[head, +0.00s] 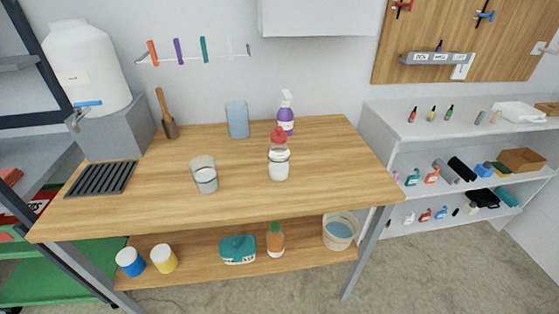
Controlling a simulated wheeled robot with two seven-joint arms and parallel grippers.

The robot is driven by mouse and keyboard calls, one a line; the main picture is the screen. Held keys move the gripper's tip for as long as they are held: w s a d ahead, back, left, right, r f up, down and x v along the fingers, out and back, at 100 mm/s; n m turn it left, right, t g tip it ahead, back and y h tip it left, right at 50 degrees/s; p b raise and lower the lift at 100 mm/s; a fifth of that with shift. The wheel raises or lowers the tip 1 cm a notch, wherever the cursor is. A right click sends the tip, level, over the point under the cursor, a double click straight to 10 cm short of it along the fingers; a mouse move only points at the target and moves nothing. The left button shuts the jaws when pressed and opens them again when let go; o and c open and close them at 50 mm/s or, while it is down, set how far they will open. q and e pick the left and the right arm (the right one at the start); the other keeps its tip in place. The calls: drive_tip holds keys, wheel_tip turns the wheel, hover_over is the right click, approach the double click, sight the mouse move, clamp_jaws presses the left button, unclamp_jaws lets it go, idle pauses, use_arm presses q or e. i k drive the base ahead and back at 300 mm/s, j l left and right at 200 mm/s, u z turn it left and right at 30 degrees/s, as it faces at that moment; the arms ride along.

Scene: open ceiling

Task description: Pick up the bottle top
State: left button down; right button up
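A clear bottle (279,165) with a white label stands upright on the wooden table, right of centre. Its red top (279,135) sits at the upper end of the bottle; I cannot tell whether it is loose or fastened. A purple spray bottle (286,118) with a white trigger head stands behind it. Neither of my grippers shows in the head view.
The wooden table (235,190) also holds a glass (204,175), a bluish cup (237,120), a brush (168,120) and a black grate (101,179). A white dispenser (88,70) stands at the left. The table's right side and front are clear.

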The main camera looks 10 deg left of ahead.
sight(278, 136)
drive_tip(key=j+z, duration=0.15)
drive_tip(key=z, duration=0.25)
drive_tip(key=k+j+z, duration=0.1)
drive_tip(key=z, duration=0.35)
drive_tip(key=k+j+z, duration=0.1)
drive_tip(key=z, duration=0.3)
